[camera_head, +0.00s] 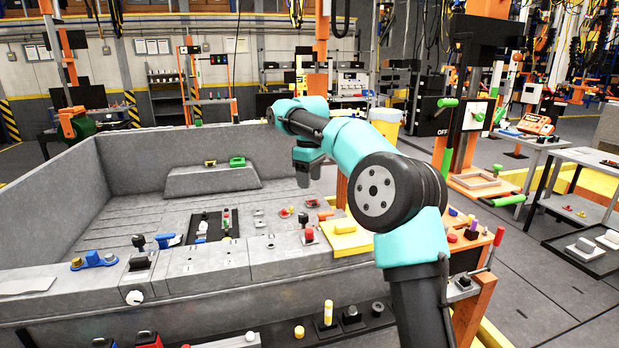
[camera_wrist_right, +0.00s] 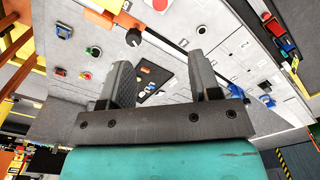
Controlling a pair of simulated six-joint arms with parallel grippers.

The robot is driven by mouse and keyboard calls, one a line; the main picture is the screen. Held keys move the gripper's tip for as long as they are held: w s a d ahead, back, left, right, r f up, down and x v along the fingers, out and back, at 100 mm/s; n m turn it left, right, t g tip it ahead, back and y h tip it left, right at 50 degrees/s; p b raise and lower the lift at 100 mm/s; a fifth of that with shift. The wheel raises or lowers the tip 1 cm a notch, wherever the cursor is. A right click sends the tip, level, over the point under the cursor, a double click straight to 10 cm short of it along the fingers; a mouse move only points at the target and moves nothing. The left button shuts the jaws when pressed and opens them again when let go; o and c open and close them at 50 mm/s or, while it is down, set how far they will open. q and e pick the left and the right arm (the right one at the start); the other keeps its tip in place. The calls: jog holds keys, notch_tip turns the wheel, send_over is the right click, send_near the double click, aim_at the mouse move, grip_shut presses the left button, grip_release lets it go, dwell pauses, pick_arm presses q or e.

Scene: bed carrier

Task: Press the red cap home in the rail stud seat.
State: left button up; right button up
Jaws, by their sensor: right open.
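My right gripper (camera_head: 307,172) is open above the grey bed, and its two dark fingers (camera_wrist_right: 160,72) stand apart with nothing between them in the right wrist view. A small red cap-like piece (camera_head: 309,235) sits on the grey front rail (camera_head: 194,264), below the gripper. Another red piece (camera_head: 284,212) lies farther back on the bed, and a red round piece (camera_head: 452,237) is on the side shelf at right. I cannot tell which is the task's cap, nor pick out the stud seat. My left gripper is not in view.
A black panel (camera_head: 212,227) with small parts lies on the bed. High grey walls (camera_head: 50,208) enclose the left and back. Air around the gripper is clear.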

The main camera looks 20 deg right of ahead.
aim_at(309, 231)
jog(key=shift+c, duration=0.3)
dwell(0.4)
jog(key=shift+f, duration=0.15)
jog(key=shift+c, duration=0.8)
jog(key=shift+f, duration=0.4)
jog(key=shift+c, duration=0.7)
jog(key=shift+n, duration=0.7)
notch_tip(309, 231, down, 8)
jog(key=shift+r, duration=0.1)
grip_shut()
jog(key=shift+f, duration=0.25)
jog(key=shift+f, duration=3)
